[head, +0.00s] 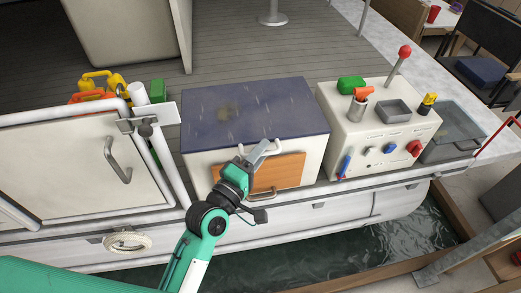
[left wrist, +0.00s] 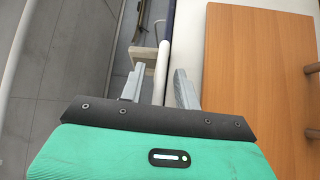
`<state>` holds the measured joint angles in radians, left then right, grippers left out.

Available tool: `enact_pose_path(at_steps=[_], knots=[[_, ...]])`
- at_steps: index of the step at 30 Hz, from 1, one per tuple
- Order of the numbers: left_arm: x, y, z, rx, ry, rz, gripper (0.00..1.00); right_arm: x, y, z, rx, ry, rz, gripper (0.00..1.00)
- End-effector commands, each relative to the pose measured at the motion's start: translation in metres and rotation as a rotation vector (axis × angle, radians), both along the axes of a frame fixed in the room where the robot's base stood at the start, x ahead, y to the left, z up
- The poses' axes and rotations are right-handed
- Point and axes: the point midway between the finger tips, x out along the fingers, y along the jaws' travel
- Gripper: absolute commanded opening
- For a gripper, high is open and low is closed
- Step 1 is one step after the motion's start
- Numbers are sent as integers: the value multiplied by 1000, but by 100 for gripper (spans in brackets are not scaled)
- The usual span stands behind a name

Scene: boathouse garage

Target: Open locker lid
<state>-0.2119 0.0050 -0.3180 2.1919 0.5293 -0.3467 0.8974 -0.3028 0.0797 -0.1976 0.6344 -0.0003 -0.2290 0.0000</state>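The locker is a white box (head: 205,170) with a dark blue, scuffed lid (head: 225,110) that lies shut. A pale bar handle (head: 277,146) sits at the lid's front edge. My left gripper (head: 260,151) is at this handle and partly covers it. In the left wrist view the two fingers (left wrist: 158,88) stand apart, with the white handle bar (left wrist: 161,70) between them. A gap shows beside the bar; I cannot tell whether either finger touches it. My right gripper is out of view.
A wooden panel (head: 284,172) with its own handle is on the locker's front. A white control box (head: 375,145) with a red-knobbed lever stands close on the right. A white door (head: 80,165) and rails are on the left. Water (head: 300,242) lies below the front edge.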

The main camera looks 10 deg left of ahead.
Motion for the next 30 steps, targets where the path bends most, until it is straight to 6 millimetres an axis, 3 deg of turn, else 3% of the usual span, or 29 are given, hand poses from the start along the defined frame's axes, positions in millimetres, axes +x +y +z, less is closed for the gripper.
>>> enact_pose_path(at_steps=[10, 15, 23, 30], knots=[[3, -2, 0, 0, 0, 0, 31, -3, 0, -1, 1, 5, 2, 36], [3, -1, 0, 0, 0, 0, 0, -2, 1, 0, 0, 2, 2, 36], [2, -1, 1, 0, 2, 0, 0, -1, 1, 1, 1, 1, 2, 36], [3, -2, 14, -11, 28, 1, 0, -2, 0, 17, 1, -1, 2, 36]])
